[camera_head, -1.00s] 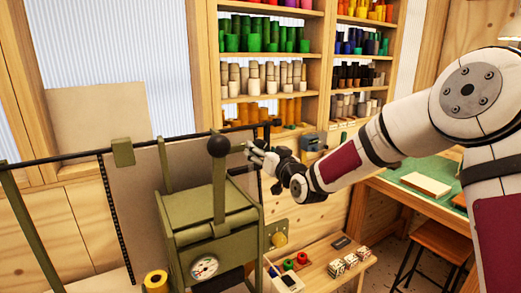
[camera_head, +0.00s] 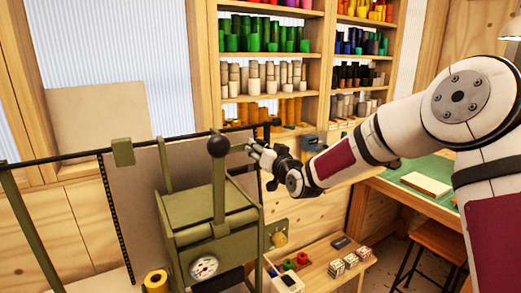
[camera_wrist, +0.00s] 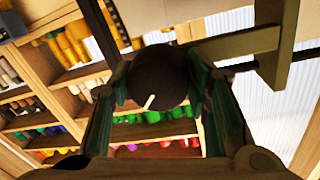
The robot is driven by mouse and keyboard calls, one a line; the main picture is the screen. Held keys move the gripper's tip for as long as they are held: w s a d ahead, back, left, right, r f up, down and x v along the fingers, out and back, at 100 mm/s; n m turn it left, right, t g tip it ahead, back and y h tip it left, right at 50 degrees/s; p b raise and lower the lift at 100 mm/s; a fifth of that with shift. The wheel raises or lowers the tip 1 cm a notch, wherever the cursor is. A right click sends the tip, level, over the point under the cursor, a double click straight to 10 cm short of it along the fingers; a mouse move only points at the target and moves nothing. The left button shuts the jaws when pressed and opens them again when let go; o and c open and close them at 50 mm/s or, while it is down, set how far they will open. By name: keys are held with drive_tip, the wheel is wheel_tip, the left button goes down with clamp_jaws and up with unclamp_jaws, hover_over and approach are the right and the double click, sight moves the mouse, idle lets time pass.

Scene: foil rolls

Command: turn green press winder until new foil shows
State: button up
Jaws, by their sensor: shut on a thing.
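The olive-green press (camera_head: 212,210) stands left of centre in the head view, with a round dial on its front. My gripper (camera_head: 250,151) is beside and to the right of that ball, level with the press top. In the wrist view, a dark round knob (camera_wrist: 160,78) with a pale mark lies between the green-padded fingers of my gripper (camera_wrist: 160,95), which is shut on it. I take this for the winder knob; its joint to the press is hidden. A gold foil roll (camera_head: 157,281) shows at the lower left.
A dark rod (camera_head: 75,155) runs across behind the press. Shelves of coloured rolls (camera_head: 262,60) stand at the back. A low wooden table (camera_head: 318,271) with small items is right of the press. A green-topped bench (camera_head: 425,178) and a stool (camera_head: 440,240) stand further right.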

drive_tip(key=m, duration=0.4)
drive_tip(key=shift+g, duration=0.3)
drive_tip(key=o, duration=1.2)
drive_tip(key=shift+c, duration=0.2)
drive_tip(key=v, duration=1.2)
